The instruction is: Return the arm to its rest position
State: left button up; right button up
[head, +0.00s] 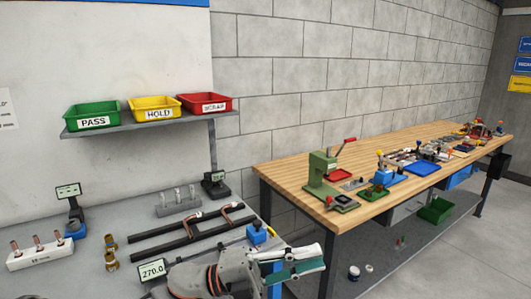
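My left gripper (318,259) is at the bottom centre, over the front right corner of the grey bench (95,270). Its two teal-padded fingers point right and stand apart, with nothing seen between them. Bent copper tubes (232,209) lie on a black rail fixture (190,232) behind and left of the gripper. My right gripper is out of view.
A blue block with a yellow knob (257,234) stands close behind the gripper. A display reading 270.0 (152,270) is left of the arm. Green, yellow and red bins (155,108) sit on a shelf. A wooden bench (285,173) with several fixtures stands at right.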

pick_arm(q)
jog(key=w+a+f+n+t+y, duration=0.1)
jog(key=a+f+n+t+y, duration=0.6)
jog(key=f+n, duration=0.45)
jog(key=w+a+f+n+t+y, duration=0.1)
jog(key=a+f+n+t+y, duration=0.4)
jog(key=a+f+n+t, duration=0.6)
jog(key=s+a+f+n+g+y, duration=0.3)
jog(key=s+a+f, duration=0.3)
jog(key=s+f, duration=0.3)
jog(key=s+a+f+n+g+y, duration=0.4)
jog(key=s+a+f+n+g, duration=0.1)
jog(key=s+f, duration=0.4)
notch_tip(320, 180, down, 3)
jog(key=shift+a+r+n, duration=0.1)
jog(key=shift+a+n, duration=0.25)
jog(key=shift+a, duration=0.3)
